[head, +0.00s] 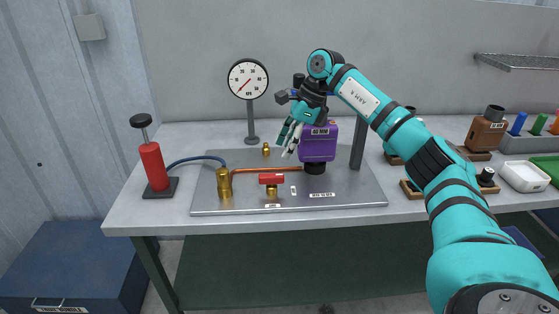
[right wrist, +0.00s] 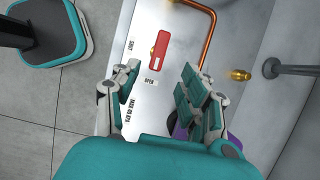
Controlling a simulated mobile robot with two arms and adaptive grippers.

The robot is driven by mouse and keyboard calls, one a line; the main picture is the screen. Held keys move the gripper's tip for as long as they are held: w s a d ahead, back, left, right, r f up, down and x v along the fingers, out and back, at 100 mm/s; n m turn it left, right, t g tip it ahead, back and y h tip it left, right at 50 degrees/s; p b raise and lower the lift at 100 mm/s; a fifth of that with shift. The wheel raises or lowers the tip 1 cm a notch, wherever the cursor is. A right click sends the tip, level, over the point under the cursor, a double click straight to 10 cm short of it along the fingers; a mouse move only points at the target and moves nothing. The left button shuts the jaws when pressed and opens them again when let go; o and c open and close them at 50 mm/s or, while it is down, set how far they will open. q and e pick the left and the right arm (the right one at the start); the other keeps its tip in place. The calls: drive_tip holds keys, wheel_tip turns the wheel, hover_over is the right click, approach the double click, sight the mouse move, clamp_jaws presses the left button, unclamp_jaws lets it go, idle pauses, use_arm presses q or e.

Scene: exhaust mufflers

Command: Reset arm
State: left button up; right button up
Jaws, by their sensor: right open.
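My right arm (head: 455,205) reaches in from the right over the table. Its right gripper (head: 290,138) is in front and to the left of the upper part of a purple block-shaped device (head: 318,146) on the metal plate (head: 225,196). In the right wrist view the fingers of the right gripper (right wrist: 160,95) are spread apart with nothing between them, above the plate. A sliver of the purple device (right wrist: 180,131) shows behind the right-hand fingers. Whether the fingers touch it, I cannot tell. My left gripper is not in either view.
A red pump (head: 155,166) stands left. The front left tabletop is clear.

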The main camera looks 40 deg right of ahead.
drive_tip(key=shift+v, duration=1.05)
